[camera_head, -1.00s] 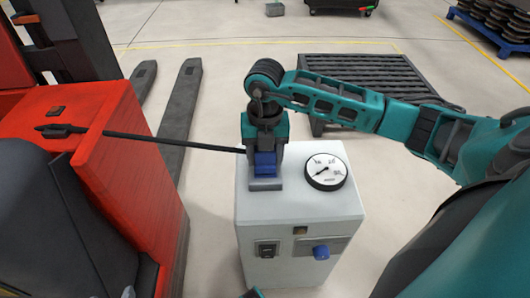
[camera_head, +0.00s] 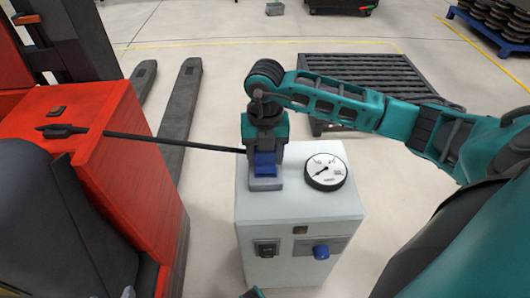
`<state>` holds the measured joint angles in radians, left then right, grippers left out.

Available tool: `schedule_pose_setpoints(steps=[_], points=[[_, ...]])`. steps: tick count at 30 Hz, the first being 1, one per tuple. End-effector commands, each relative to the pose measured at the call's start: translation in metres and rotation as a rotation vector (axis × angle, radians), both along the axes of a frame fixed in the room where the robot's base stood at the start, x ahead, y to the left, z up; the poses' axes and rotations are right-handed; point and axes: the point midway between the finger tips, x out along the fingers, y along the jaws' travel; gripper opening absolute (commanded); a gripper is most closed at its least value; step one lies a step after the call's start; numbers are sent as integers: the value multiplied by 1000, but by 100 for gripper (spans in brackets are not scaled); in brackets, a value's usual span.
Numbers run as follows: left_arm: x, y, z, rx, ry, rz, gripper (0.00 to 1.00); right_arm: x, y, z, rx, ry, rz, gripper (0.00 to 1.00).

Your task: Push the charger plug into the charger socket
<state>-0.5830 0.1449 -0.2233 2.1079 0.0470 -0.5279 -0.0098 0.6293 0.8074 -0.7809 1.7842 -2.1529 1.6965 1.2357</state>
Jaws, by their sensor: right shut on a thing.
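The charger is a pale grey-white box (camera_head: 299,210) standing on the floor in the middle. My right gripper (camera_head: 265,158) points down over the left part of its top and is shut on the blue charger plug (camera_head: 265,166). A dark cable (camera_head: 185,143) runs from the red truck to the plug. A grey block (camera_head: 265,184), seemingly the charger socket, sits on the box top directly below the plug. The gripper hides most of the plug. I cannot tell how deep the plug sits in the socket.
A round white gauge (camera_head: 325,171) stands on the box top to the right of the gripper. A black switch (camera_head: 267,248) and a blue knob (camera_head: 321,251) are on the box front. The red truck (camera_head: 100,135) stands close on the left. A dark slatted rack (camera_head: 365,80) is behind.

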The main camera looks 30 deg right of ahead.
Motion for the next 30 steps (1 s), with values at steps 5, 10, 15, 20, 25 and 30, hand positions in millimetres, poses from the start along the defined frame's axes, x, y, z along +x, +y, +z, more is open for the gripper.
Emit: schedule_pose_setpoints(steps=[5, 10, 15, 20, 25, 30], points=[[0, 0, 2, 0, 0, 0, 62, 0, 0, 1, -1, -1, 0, 29], [0, 0, 2, 0, 0, 0, 62, 0, 0, 0, 0, -1, 0, 29], [0, 0, 2, 0, 0, 0, 62, 0, 0, 0, 0, -1, 0, 29], [0, 0, 1, 0, -1, 0, 62, 0, 0, -2, 0, 0, 0, 29], [0, 0, -2, -1, -1, -1, 62, 0, 0, -6, 0, 0, 0, 29], [0, 0, -4, -1, -1, -1, 62, 0, 0, -10, 0, 0, 0, 29]])
